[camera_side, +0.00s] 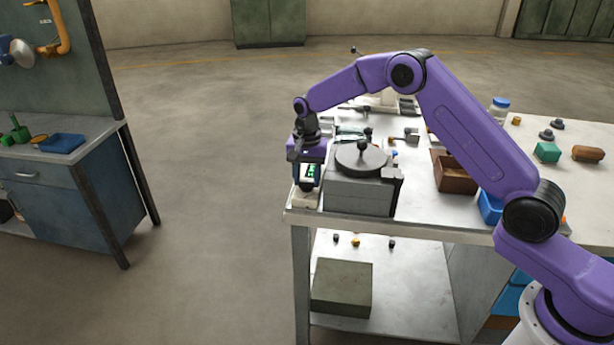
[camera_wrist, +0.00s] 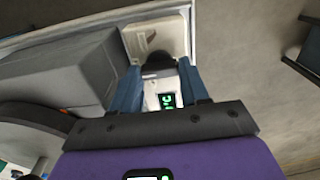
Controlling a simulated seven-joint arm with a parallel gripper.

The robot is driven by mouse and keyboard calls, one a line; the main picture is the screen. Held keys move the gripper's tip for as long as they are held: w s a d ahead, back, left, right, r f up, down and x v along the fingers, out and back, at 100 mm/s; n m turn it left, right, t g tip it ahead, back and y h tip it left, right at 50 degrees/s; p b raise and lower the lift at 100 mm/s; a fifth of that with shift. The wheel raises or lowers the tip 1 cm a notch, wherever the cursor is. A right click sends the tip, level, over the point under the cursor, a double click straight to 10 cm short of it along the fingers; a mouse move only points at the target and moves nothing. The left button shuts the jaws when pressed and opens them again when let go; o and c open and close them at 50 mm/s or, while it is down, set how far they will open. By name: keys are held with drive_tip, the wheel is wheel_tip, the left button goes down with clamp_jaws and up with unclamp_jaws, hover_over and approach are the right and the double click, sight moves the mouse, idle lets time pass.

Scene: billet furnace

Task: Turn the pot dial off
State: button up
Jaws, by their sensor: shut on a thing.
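The pot dial (camera_wrist: 158,62) is a dark knob on a pale control box (camera_wrist: 144,33) at the table's edge, in the wrist view. My gripper (camera_wrist: 159,69) has one blue finger on each side of the dial and is shut on it. A green lit display (camera_wrist: 167,101) shows between the fingers, partly hidden by my gripper. In the side view my gripper (camera_side: 306,183) points down over the box, left of the grey furnace (camera_side: 358,196), and hides the dial. The dial's setting mark cannot be made out.
The furnace has a round lid (camera_side: 360,158) with a knob and stands close beside my gripper. A brown bin (camera_side: 454,176), a blue bin (camera_side: 490,208) and several small parts lie on the white table (camera_side: 425,215). Left of the table is open floor.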

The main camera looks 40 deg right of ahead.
sight(306, 181)
drive_tip(key=n, duration=0.5)
drive_tip(key=shift+n, duration=0.4)
drive_tip(key=n, duration=0.5)
drive_tip(key=shift+n, duration=0.4)
drive_tip(key=o, duration=0.8)
drive_tip(key=shift+r, duration=0.15)
wheel_tip(306, 181, up, 17)
drive_tip(key=shift+r, duration=0.15)
drive_tip(key=shift+a, duration=0.1)
